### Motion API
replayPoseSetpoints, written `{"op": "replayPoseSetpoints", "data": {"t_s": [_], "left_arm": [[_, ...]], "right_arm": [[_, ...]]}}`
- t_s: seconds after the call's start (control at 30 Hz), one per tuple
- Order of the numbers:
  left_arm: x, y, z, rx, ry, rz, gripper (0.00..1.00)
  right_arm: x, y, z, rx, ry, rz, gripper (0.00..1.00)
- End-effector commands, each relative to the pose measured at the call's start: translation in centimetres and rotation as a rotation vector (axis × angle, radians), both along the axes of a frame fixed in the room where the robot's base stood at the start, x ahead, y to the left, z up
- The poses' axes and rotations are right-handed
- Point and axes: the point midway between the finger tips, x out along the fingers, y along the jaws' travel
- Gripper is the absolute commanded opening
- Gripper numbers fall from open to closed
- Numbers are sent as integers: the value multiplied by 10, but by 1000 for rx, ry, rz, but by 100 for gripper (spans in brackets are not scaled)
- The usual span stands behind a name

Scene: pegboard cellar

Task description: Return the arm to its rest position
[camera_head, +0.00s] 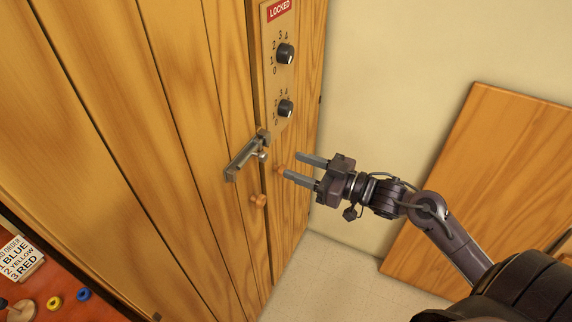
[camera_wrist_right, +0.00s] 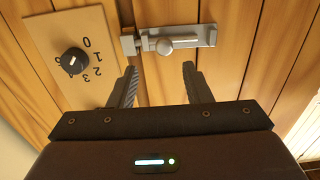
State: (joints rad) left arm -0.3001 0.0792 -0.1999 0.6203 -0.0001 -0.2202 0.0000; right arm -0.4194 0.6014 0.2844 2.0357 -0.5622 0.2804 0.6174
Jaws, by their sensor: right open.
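My right gripper (camera_head: 303,169) is open and empty, its two fingers pointing at the wooden cabinet door (camera_head: 190,150). In the right wrist view the open fingers (camera_wrist_right: 160,85) show with the metal slide bolt (camera_wrist_right: 178,42) just beyond them. In the head view the slide bolt (camera_head: 247,157) is left of the fingers, across the gap beside the door edge. My right arm (camera_head: 450,236) comes in from the lower right, stretched toward the cabinet. My left gripper does not show.
Two black dials (camera_head: 285,53) (camera_head: 285,108) sit on a panel under a red LOCKED sign (camera_head: 279,9). A wooden board (camera_head: 490,190) leans on the right wall. An order card (camera_head: 20,258) and small rings (camera_head: 84,294) are lower left.

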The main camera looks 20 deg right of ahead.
Motion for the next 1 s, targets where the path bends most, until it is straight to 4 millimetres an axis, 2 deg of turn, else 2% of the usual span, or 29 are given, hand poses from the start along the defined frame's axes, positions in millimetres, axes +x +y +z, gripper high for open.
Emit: {"op": "replayPoseSetpoints", "data": {"t_s": [0.2,0.63,0.73,0.77,0.87,0.97,1.0], "left_arm": [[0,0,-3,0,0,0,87],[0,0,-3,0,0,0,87],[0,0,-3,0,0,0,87],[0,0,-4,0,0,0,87],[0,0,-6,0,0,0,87],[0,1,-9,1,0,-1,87],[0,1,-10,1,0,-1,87]], "right_arm": [[-9,-6,0,1,1,1,45],[-8,-7,1,0,0,1,45],[-6,-11,-7,1,10,-15,45],[-5,-14,-13,2,18,-27,45],[3,-32,-51,4,70,-102,45],[8,-56,-114,-4,159,-210,45],[7,-65,-144,-12,204,-254,45]]}}
